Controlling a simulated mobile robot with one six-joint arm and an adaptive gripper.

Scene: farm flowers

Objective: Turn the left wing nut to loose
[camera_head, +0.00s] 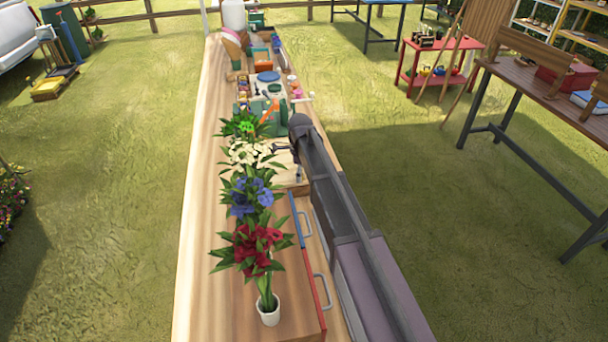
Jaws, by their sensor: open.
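No wing nut can be made out in the head view; the parts by the end of my arm are small and partly hidden. My gripper (279,148) is at the far end of my dark arm, over the long wooden bench (205,200). It is small in the picture and open, with nothing seen between its fingers. It is just right of the white flowers (247,152). A pale wooden board (291,172) shows below it, partly covered by my arm.
Blue flowers (248,197) and red flowers (252,243) in a white pot (269,316) stand along the near bench. A green toolbox (272,118) and an orange-handled tool (268,110) lie beyond my gripper. A drawer cabinet (285,270) is at the front. The bench's left strip is clear.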

